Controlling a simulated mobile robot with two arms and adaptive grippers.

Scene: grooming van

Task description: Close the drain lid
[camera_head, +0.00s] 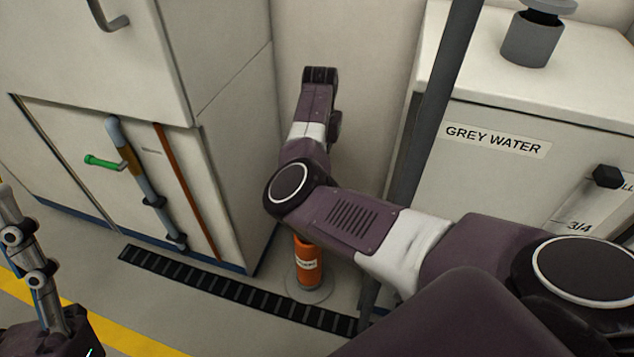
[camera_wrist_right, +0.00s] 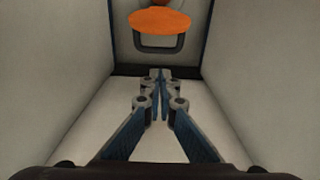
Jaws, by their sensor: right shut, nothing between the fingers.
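An orange upright pipe (camera_head: 307,266) with a white label stands on a round grey floor plate (camera_head: 310,289); my right arm hides its top in the head view. In the right wrist view an orange disc (camera_wrist_right: 160,21) lies ahead of my fingers, with a dark loop (camera_wrist_right: 160,48) below it. I cannot tell for sure whether this disc is the drain lid. My right gripper (camera_wrist_right: 158,75) is shut and empty, apart from the disc in the picture; the head view does not show its fingers. My left gripper (camera_head: 12,205) is partly in view at the left edge.
A grey water tank (camera_head: 450,185) with a grey cap (camera_head: 532,35) stands right. A dark vertical post (camera_head: 437,110) is close to my right arm. A cabinet (camera_head: 225,130) with a green-handled pipe (camera_head: 105,162) stands left. A dark floor grate (camera_head: 215,286) runs before it.

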